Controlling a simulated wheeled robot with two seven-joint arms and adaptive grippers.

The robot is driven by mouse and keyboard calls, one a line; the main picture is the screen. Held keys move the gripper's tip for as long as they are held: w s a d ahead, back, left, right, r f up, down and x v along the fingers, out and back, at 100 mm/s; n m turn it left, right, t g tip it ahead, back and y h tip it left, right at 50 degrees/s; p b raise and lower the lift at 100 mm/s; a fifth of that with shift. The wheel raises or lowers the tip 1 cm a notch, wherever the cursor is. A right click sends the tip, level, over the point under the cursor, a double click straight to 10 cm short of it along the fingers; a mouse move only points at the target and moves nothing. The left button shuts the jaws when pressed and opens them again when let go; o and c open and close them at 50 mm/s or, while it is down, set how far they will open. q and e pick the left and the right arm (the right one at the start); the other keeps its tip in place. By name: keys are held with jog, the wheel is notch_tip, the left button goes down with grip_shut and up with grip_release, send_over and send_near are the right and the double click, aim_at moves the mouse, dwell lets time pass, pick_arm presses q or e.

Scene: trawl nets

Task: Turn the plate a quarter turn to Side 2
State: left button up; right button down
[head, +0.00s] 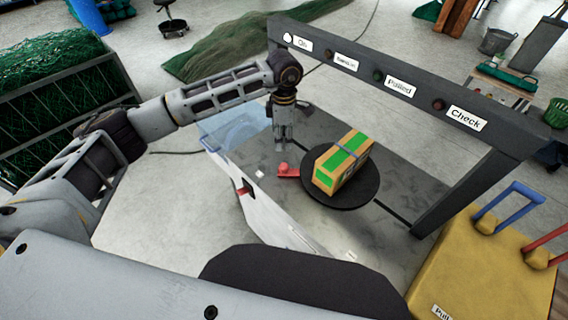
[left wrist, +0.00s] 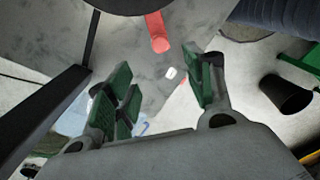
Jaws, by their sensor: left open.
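The plate (head: 350,200) is a dark round disc on the grey table top. A cardboard box (head: 341,163) with green strips and a blue band lies on it. A red handle (head: 288,171) sticks out from the plate's left side and also shows in the left wrist view (left wrist: 158,32). My left gripper (head: 281,146) points down just above and behind the handle, apart from it in the head view. In the left wrist view its green-padded fingers (left wrist: 165,92) are spread with nothing between them. My right gripper is not seen.
A dark frame (head: 400,85) with labels and small lamps spans the table's far side; its post (head: 455,190) stands right of the plate. A yellow box (head: 480,270) with blue and red handles stands at lower right. A clear bluish tray (head: 230,125) sits at the table's left corner.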

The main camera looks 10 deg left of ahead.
pick_arm(q)
jog(key=shift+f, duration=0.1)
send_near(284, 165)
notch_tip(284, 165, down, 7)
jog(key=shift+s+f+p, duration=0.1)
jog(key=shift+p, duration=0.8)
jog(key=shift+f, duration=0.8)
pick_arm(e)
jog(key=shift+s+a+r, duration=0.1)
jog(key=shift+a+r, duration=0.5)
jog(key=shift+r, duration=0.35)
pick_arm(q)
jog(key=shift+c, duration=0.3)
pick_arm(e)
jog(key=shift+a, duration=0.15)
pick_arm(q)
jog(key=c, duration=0.4)
grip_shut()
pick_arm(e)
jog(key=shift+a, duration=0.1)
